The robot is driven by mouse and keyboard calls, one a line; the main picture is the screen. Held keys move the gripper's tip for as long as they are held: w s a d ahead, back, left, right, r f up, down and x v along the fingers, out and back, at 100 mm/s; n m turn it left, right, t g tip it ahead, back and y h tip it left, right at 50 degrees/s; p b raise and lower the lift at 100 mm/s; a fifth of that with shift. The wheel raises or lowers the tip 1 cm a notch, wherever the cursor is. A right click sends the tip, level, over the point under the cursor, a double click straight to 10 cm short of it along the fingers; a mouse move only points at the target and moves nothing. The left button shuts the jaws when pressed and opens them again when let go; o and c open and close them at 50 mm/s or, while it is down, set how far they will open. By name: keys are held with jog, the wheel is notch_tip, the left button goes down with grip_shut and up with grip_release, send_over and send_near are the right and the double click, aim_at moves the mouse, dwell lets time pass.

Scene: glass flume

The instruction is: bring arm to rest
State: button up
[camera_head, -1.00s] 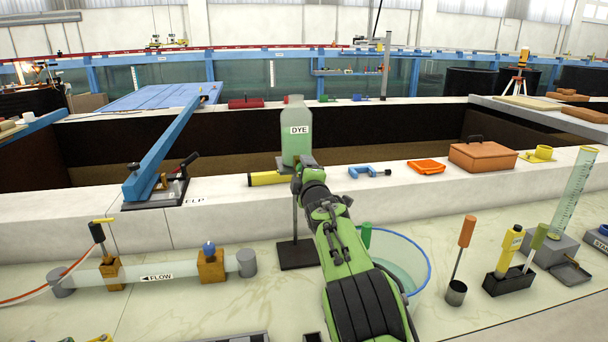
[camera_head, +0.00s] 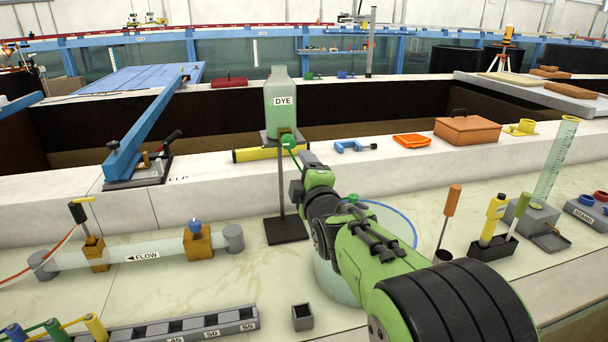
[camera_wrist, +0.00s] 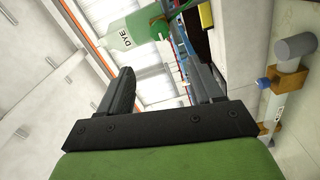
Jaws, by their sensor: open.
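My green and black arm reaches in from the lower right in the head view. Its far end with my gripper (camera_head: 297,190) is just right of the stand of the dye bottle; the fingers are hard to make out there. In the wrist view my gripper (camera_wrist: 158,80) shows two black fingers apart with nothing between them. The pale green dye bottle (camera_head: 282,108) stands upright on its stand (camera_head: 286,229), and shows beyond the fingers in the wrist view (camera_wrist: 125,31). My arm partly hides a clear bucket with a blue rim (camera_head: 402,216).
A clear flow tube (camera_head: 145,256) lies to the left. A grey rack (camera_head: 190,327) and a small dark open box (camera_head: 303,317) are in front. Tools in a holder (camera_head: 492,247) and a tall cylinder (camera_head: 556,165) stand on the right. The bench between tube and stand is clear.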

jog(key=s+d+r+m+g+h+p, duration=0.1)
jog(key=s+d+m+g+p, duration=0.3)
jog(key=s, duration=0.5)
jog(key=s+d+r+m+g+h+p, duration=0.1)
jog(key=s+d+r+m+g+p, duration=0.15)
jog(key=s+d+m, duration=0.5)
jog(key=s+f+m+g+p, duration=0.2)
jog(key=s+m, duration=0.1)
jog(key=s, duration=0.8)
jog(key=s+f+m+g+h+p, duration=0.1)
jog(key=s+f+m+g+p, duration=0.1)
jog(key=s, duration=0.9)
jog(key=shift+d+f+m+g, duration=0.15)
jog(key=shift+f+m+g, duration=0.45)
jog(key=shift+m+g, duration=0.2)
